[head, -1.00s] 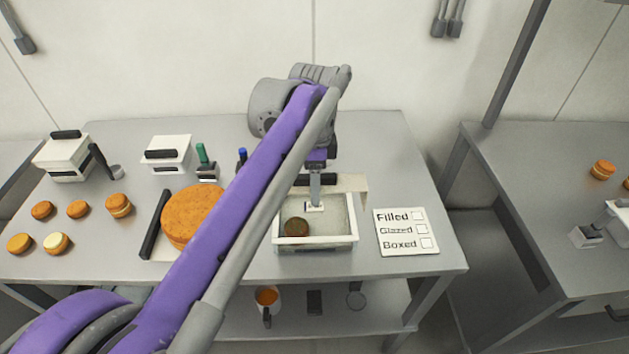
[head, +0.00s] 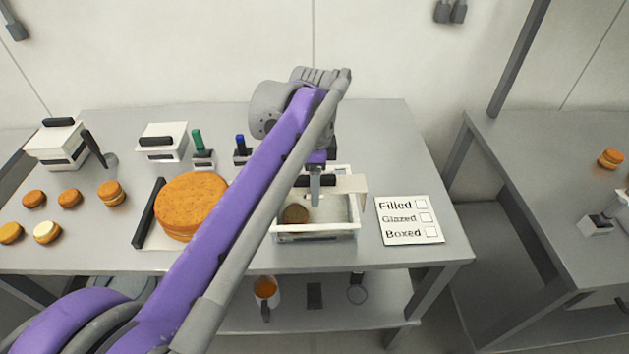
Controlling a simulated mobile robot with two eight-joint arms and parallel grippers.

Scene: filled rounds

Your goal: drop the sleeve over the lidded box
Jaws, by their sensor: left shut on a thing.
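The sleeve (head: 345,182) is a pale band with a dark bar along its top and a short side wall at the right. My left gripper (head: 315,190) comes down from above and is shut on it around the dark bar. The lidded box (head: 330,232) is white with a pale rim, and a brown round (head: 295,214) shows inside it. The sleeve is over the back part of the box; I cannot tell whether they touch. My right gripper is not in view.
An orange cake (head: 190,203) stands left of the box, partly behind my arm. A checklist card (head: 409,220) lies to the right. Green- and blue-topped tools (head: 197,141) and white boxes (head: 56,146) stand behind, with several small rounds (head: 69,198) at the left.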

